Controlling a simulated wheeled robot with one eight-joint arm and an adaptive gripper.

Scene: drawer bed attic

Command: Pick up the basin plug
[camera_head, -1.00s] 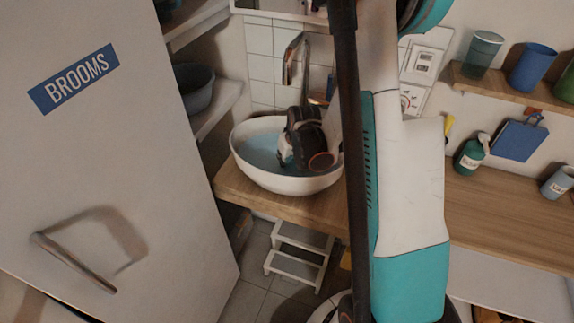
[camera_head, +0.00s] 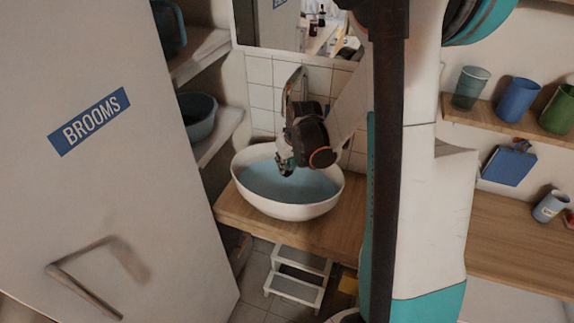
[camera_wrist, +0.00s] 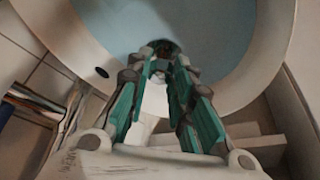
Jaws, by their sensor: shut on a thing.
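The white basin (camera_head: 290,211) holds blue water and stands on a wooden counter. My gripper (camera_head: 286,170) is over the basin, its tips above the water. In the wrist view my gripper (camera_wrist: 160,62) has teal-padded fingers that come close together at the tips. A small dark thing, seemingly the basin plug (camera_wrist: 163,46), shows at the fingertips, and my gripper is shut on it. The plug is too small to make out in the head view. The basin (camera_wrist: 275,55) also fills the upper wrist view.
A metal tap (camera_head: 292,85) rises behind the basin, close to my wrist. A mirror (camera_head: 285,25) hangs above. A door marked BROOMS (camera_head: 90,190) stands at the left. A white step stool (camera_head: 296,284) is below the counter (camera_head: 335,228). Cups stand on the right shelf (camera_head: 490,110).

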